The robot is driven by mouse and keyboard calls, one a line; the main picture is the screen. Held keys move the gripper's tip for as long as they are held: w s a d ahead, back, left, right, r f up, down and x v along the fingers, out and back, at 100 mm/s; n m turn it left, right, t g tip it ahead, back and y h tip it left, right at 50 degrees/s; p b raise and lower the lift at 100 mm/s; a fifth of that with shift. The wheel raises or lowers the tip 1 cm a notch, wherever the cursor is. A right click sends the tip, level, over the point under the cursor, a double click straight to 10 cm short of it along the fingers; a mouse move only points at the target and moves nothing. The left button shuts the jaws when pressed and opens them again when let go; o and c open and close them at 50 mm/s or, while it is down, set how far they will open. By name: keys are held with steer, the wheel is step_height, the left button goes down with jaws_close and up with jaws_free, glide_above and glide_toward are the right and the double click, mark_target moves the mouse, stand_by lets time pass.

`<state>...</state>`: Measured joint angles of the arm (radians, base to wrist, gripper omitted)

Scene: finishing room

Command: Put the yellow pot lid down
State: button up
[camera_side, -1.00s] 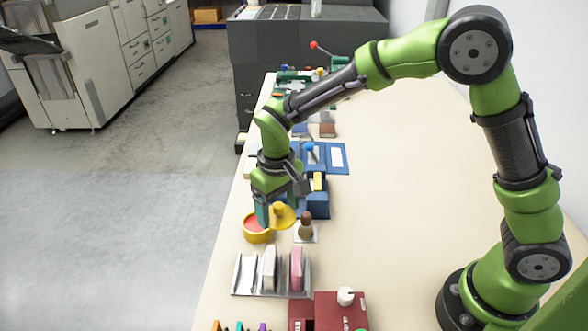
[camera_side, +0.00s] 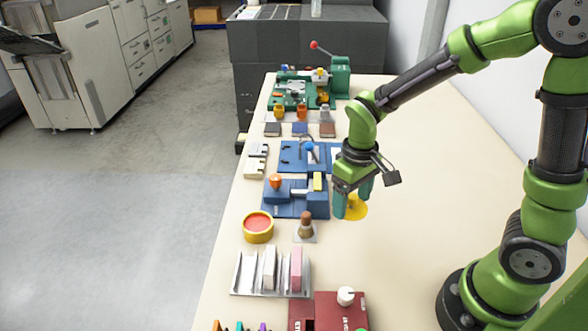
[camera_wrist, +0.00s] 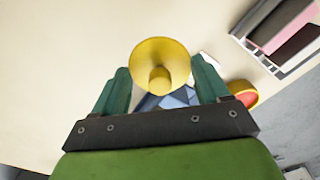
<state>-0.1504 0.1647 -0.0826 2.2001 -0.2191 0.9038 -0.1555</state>
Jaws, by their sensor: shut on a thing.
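The yellow pot lid (camera_side: 357,208) is a round disc with a knob, and my gripper (camera_side: 352,203) is shut on it. In the wrist view the lid (camera_wrist: 160,55) shows its knob between the two teal fingers of my gripper (camera_wrist: 160,82). The lid is over bare table, right of the blue fixture; I cannot tell whether it touches the table. One finger hides part of it in the side view. The yellow pot (camera_side: 258,240) stands uncovered to the lower left, its reddish inside showing. It is partly hidden in the wrist view (camera_wrist: 243,92).
The blue fixture (camera_side: 313,205) lies just left of my gripper. A brown-topped brush (camera_side: 305,226) stands between pot and lid. A metal rack (camera_side: 245,277) and a red box (camera_side: 330,310) are nearer the camera. The table's right side (camera_side: 410,190) is clear.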

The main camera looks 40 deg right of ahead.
mark_target(353, 196)
step_height(353, 196, down, 8)
steer(key=shift+a+r, duration=0.1)
steer(key=shift+r, duration=0.05)
stand_by(0.4)
steer(key=o, duration=1)
step_height(353, 196, up, 12)
steer(key=shift+r, duration=0.1)
steer(key=shift+s+a+r+m+t+y, duration=0.15)
steer(key=shift+s+r+m+t+y, duration=0.35)
steer(key=shift+s+r+t, duration=1.1)
steer(key=shift+s+a+r+m+t+y, duration=0.15)
steer(key=shift+s+r+m+t, duration=0.75)
steer(key=shift+r, duration=1.3)
steer(key=shift+s+a+r+m+t+y, duration=0.1)
steer(key=shift+s+r+m+t+y, duration=0.3)
steer(key=shift+s+r+t, duration=1)
steer(key=shift+r+g, duration=0.3)
steer(key=shift+r, duration=0.2)
